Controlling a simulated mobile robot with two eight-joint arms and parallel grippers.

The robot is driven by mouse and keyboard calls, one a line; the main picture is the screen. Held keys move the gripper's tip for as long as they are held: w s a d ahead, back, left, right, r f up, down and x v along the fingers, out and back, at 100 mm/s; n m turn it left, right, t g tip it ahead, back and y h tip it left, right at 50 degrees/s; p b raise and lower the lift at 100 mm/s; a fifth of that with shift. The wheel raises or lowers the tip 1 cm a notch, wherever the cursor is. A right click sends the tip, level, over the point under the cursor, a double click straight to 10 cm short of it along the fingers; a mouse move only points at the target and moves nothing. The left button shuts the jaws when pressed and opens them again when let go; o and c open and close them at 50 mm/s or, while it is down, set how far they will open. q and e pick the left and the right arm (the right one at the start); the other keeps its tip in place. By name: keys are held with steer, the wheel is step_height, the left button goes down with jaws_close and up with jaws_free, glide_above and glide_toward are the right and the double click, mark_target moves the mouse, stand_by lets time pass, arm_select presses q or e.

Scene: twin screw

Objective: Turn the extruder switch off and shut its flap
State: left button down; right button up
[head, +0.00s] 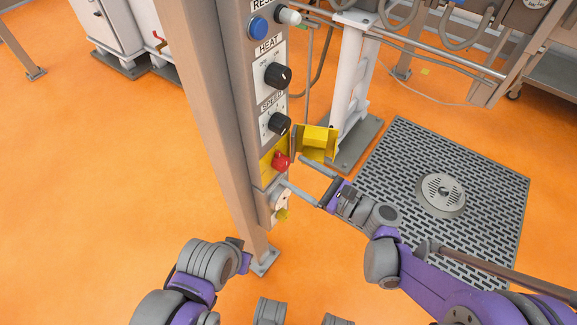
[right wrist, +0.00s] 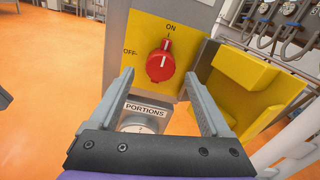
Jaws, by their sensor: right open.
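The extruder switch is a red knob (head: 281,162) on a yellow plate low on the grey post. In the right wrist view the knob (right wrist: 160,66) has its pointer up at ON; OFF is marked to its left. The yellow flap (head: 316,138) stands swung open to the right of the switch and shows in the right wrist view (right wrist: 240,80). My right gripper (head: 293,172) is open and empty, its fingers pointing at the switch plate, with the knob seen between the fingertips. My left gripper (head: 243,257) is low, left of the post's foot; its fingers are unclear.
Above the switch are the SPEED knob (head: 279,123), the HEAT knob (head: 277,75) and a blue button (head: 257,27). Below it is a PORTIONS plate (right wrist: 146,110). A floor grate (head: 480,165) lies to the right.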

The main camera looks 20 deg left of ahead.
mark_target(287, 166)
steer(key=shift+x, duration=1.8)
jaws_close()
